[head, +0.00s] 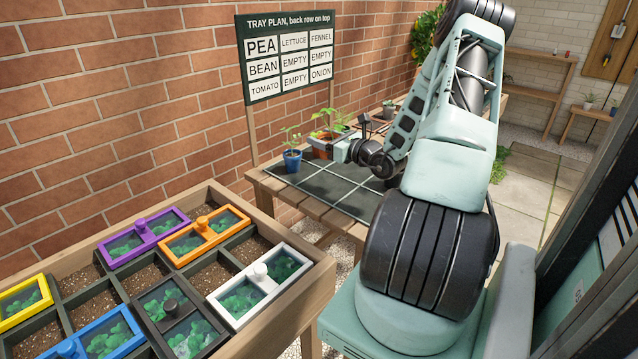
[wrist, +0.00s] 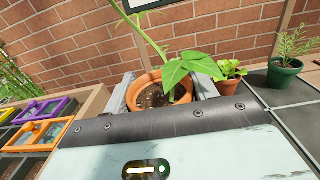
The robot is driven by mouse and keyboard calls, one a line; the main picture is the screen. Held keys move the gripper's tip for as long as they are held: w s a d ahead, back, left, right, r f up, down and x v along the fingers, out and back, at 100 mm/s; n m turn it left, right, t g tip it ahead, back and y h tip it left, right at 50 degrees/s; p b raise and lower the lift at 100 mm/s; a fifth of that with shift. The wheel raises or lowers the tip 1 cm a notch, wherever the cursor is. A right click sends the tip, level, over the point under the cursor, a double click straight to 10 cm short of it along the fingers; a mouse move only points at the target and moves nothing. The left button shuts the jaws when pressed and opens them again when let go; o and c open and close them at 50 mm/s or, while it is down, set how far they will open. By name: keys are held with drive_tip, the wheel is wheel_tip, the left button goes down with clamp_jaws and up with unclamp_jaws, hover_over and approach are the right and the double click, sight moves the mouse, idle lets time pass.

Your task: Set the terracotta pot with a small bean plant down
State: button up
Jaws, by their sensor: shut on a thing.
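The terracotta pot with the bean plant (wrist: 150,98) is between my gripper's two grey fingers in the wrist view. It holds dark soil, a green stem and broad leaves, and looks about upright. My gripper (head: 328,150) is shut on this pot (head: 319,147) in the head view, over the back left part of the dark gridded tray (head: 335,187). The pot's base is hidden in the wrist view, and I cannot tell whether it touches the tray. A sign (head: 290,62) lists bean at the left of its middle row, below pea.
A blue pot with a seedling (head: 291,160) stands close left of the held pot. In the wrist view, another terracotta pot (wrist: 229,85) and a green pot (wrist: 284,74) stand to the right. A bed with coloured lidded boxes (head: 205,232) lies front left. The tray's front squares look bare.

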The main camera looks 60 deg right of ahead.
wheel_tip(320, 180, down, 10)
idle(0.6)
drive_tip(key=shift+f, duration=0.15)
drive_tip(key=o, duration=1)
drive_tip(key=shift+o, duration=0.2)
